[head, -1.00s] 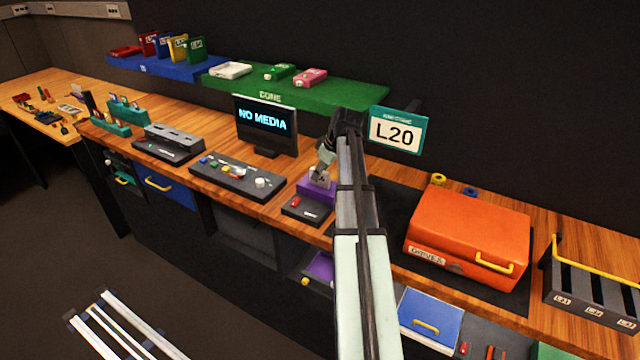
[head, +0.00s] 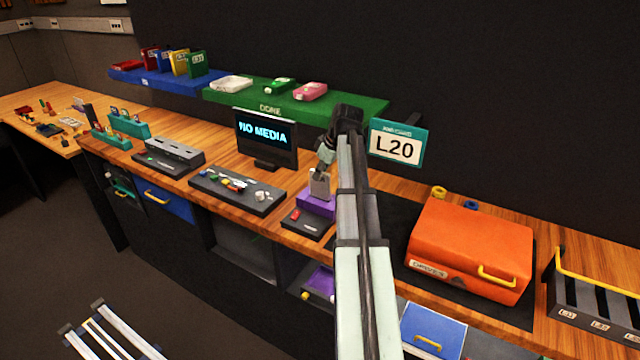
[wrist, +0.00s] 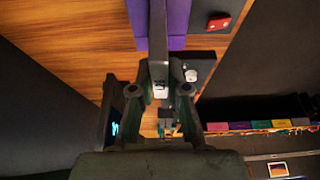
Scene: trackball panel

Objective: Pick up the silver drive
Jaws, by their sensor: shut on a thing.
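The silver drive (head: 320,186) is a flat grey block, seen just above the purple dock (head: 317,204) in the head view. My gripper (head: 325,160) is shut on the drive's upper part. In the wrist view the drive (wrist: 158,45) runs edge-on between the two fingers of my gripper (wrist: 159,75), with a small white label near its end. The purple dock (wrist: 178,20) lies behind it. I cannot tell whether the drive's lower edge still touches the dock.
A monitor (head: 266,132) reading "NO MEDIA" and a dark control panel (head: 237,190) stand to the left. An orange case (head: 470,245) and a slotted rack (head: 595,310) stand to the right. A green shelf (head: 350,109) and an L20 sign (head: 397,145) are behind my arm.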

